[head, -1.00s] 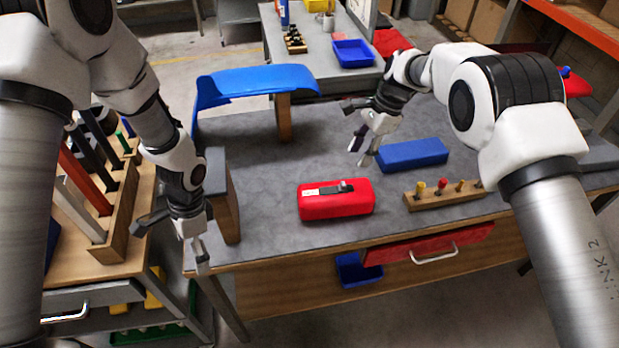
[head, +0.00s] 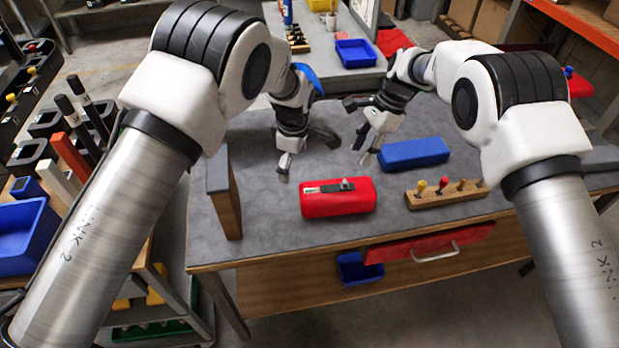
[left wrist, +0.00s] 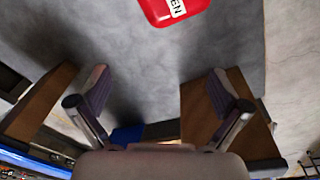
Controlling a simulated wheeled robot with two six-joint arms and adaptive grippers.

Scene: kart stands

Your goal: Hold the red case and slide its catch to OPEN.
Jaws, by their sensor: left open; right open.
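The red case (head: 337,200) lies on the grey table top, with a white label and a dark catch (head: 346,185) on its upper face. In the left wrist view the case (left wrist: 172,10) shows only partly at the top edge, with part of its label lettering. My left gripper (head: 284,172) is open and empty over the table, behind and left of the case; its spread fingers also show in the left wrist view (left wrist: 155,105). My right gripper (head: 364,152) is open and empty, behind the case and to its right. Neither gripper touches the case.
A blue case (head: 414,153) lies right of my right gripper. A wooden block with coloured pegs (head: 446,194) stands right of the red case. An upright panel (head: 224,190) stands at the table's left edge.

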